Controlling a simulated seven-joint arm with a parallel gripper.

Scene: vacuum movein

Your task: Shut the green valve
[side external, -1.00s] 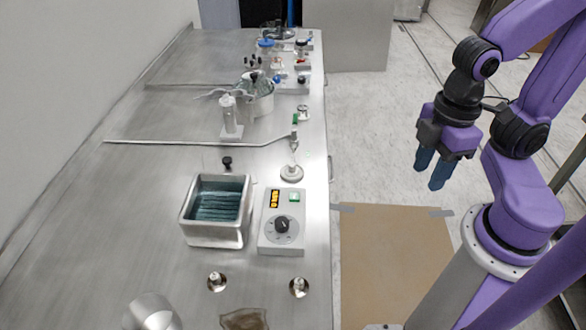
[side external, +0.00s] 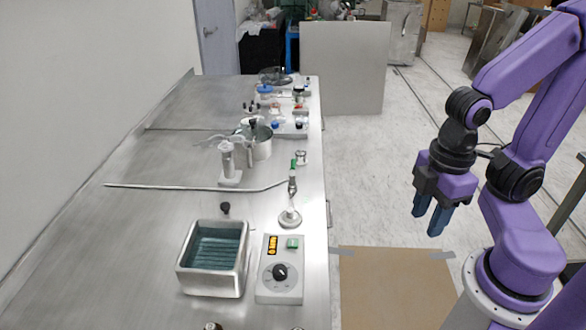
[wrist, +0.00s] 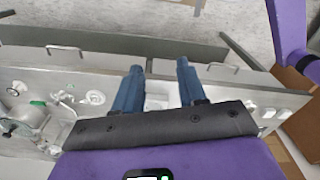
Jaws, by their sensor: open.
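The green valve handle (side external: 293,168) stands upright on the metal pipe near the right edge of the steel bench in the side external view. Below it is a round pale base (side external: 290,218). My gripper (side external: 432,222) hangs off the bench's right side, over the floor, well apart from the valve. Its two blue fingers are spread and empty. In the wrist view, the gripper (wrist: 158,75) is over the bench edge with its fingers apart. I cannot tell for sure which fitting there is the green valve.
A metal bath (side external: 213,260) and a control box with a black knob (side external: 280,272) stand in front of the valve. A clear glass piece (side external: 228,162) and a pot (side external: 259,145) are behind. The floor between arm and bench is open.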

